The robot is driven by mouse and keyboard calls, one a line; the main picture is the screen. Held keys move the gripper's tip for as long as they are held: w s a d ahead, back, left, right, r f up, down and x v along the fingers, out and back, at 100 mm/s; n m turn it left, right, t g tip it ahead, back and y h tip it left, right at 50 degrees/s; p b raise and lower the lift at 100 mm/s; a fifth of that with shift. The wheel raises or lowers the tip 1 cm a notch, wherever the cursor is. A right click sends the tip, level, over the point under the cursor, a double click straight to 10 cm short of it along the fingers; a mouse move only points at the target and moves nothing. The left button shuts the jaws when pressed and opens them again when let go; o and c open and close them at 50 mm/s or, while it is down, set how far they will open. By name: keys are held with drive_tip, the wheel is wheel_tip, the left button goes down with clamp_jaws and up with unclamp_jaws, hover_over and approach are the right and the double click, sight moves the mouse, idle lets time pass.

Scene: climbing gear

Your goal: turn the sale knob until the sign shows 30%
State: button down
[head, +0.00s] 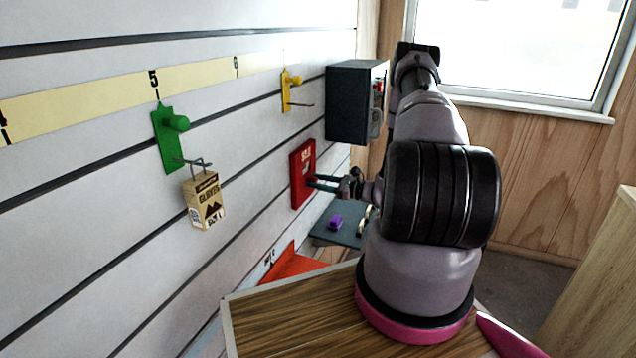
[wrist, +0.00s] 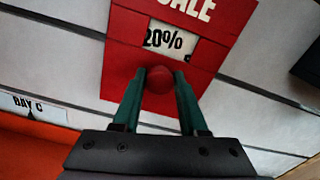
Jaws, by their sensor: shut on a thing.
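The red sale sign (head: 302,172) is fixed to the slatted wall, left of my arm in the head view. In the wrist view the sign (wrist: 118,62) has a window (wrist: 168,42) that reads 20%, with part of another mark at its lower right edge. The round red sale knob (wrist: 158,80) is below the window. My gripper (wrist: 159,88) has its two green fingers on either side of the knob and is shut on it. The gripper also shows at the sign in the head view (head: 313,183), small and partly hidden by my wrist.
A dark box (head: 350,102) is on the wall above and right of the sign. A shelf (head: 345,232) with a purple item (head: 335,222) is below. Green (head: 168,140) and yellow (head: 287,90) hooks are to the left, the green one holding a glove box (head: 205,201).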

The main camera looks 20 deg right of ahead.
drive_tip(key=n, duration=0.7)
drive_tip(key=shift+s+f+n, duration=0.1)
drive_tip(key=shift+n, duration=1.95)
drive_tip(key=shift+f+n, duration=0.1)
drive_tip(key=shift+n, duration=1.95)
drive_tip(key=shift+c, duration=2.4)
unclamp_jaws()
drive_tip(key=v, duration=1)
drive_tip(key=shift+s+d, duration=0.2)
drive_tip(key=shift+s, duration=0.1)
